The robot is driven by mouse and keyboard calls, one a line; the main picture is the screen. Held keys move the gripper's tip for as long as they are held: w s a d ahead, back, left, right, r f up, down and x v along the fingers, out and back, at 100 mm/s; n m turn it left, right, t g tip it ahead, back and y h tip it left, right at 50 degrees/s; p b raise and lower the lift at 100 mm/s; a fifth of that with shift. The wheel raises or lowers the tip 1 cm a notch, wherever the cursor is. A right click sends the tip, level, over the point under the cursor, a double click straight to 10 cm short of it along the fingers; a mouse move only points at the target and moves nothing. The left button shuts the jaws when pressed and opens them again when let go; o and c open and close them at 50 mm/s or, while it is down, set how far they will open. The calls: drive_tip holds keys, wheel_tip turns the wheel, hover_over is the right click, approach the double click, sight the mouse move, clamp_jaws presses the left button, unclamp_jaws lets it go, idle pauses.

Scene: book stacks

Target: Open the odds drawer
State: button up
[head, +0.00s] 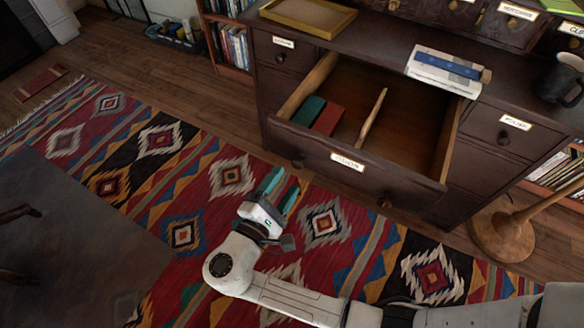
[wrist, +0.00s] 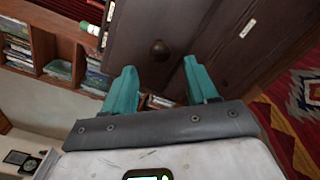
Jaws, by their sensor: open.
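A wide drawer (head: 392,177) in the dark wooden cabinet stands pulled well out. Its front label (head: 347,161) is too small to read surely. It has round knobs at left (head: 297,163) and right (head: 384,203). My gripper (head: 280,188) is open and empty, with teal fingers, in front of the drawer's left end. In the wrist view, a round dark knob (wrist: 159,50) shows beyond and between the fingertips (wrist: 160,68), apparently apart from them.
The cabinet top holds a shallow wooden tray (head: 308,16), a white book with a blue item (head: 446,66) and a black mug (head: 561,80). Smaller shut drawers flank the open one. A round-based stand (head: 504,236) is at right. The patterned rug (head: 180,200) is clear.

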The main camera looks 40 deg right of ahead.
drive_tip(key=shift+v, duration=2.05)
drive_tip(key=s+d+f+m+g+y, duration=0.3)
drive_tip(key=s+d+f+m+y, duration=0.2)
drive_tip(key=s+y, duration=0.25)
drive_tip(key=s+d+f+m+g+y, duration=0.3)
drive_tip(key=s+d+f+m+y, duration=0.15)
drive_tip(key=s+d+y, duration=0.35)
drive_tip(key=s+a+r+m+p, duration=0.1)
drive_tip(key=r+p, duration=0.9)
drive_tip(key=r, duration=0.1)
drive_tip(key=s+a+r+m+y+p, duration=0.1)
drive_tip(key=a+r+p, duration=0.1)
drive_tip(key=r+p, duration=0.9)
drive_tip(key=shift+a+r+t, duration=0.25)
drive_tip(key=shift+r+t, duration=0.15)
drive_tip(key=shift+r, duration=0.25)
drive_tip(key=shift+s, duration=0.1)
